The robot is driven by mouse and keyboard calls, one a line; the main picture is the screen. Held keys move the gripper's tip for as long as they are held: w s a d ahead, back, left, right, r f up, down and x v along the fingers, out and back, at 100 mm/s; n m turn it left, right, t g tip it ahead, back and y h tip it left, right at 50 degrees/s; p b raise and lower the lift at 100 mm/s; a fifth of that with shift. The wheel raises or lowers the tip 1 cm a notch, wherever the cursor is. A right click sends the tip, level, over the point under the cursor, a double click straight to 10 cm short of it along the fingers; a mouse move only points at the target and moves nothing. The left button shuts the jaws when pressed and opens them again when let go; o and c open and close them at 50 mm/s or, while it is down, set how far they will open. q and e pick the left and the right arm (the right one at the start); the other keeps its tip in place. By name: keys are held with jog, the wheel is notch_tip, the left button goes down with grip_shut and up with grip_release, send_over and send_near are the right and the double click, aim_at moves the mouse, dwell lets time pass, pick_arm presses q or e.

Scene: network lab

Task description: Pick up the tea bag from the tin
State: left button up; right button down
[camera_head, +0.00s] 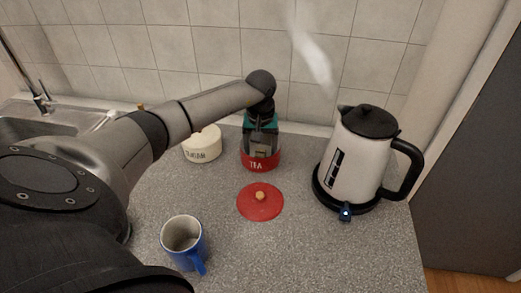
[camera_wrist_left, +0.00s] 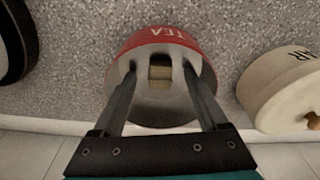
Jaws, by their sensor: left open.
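The red tin (camera_head: 262,162) labelled TEA stands on the counter in the head view, its top open. In the left wrist view the tin (camera_wrist_left: 145,40) is seen from above, with a small tan tea bag (camera_wrist_left: 160,76) inside it. My left gripper (camera_head: 262,148) points down into the tin from above. In the left wrist view its open fingers (camera_wrist_left: 159,70) reach inside the rim, one on each side of the tea bag; whether they touch it I cannot tell. My right gripper is not in view.
The red lid (camera_head: 260,203) lies in front of the tin. A cream sugar tin (camera_head: 203,146) stands left of it, a kettle (camera_head: 352,160) on its base right. A blue mug (camera_head: 184,243) stands front left. The tiled wall (camera_head: 225,60) is close behind.

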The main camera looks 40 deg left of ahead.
pick_arm(q)
jog(key=shift+c, duration=0.3)
grip_shut()
dwell(0.4)
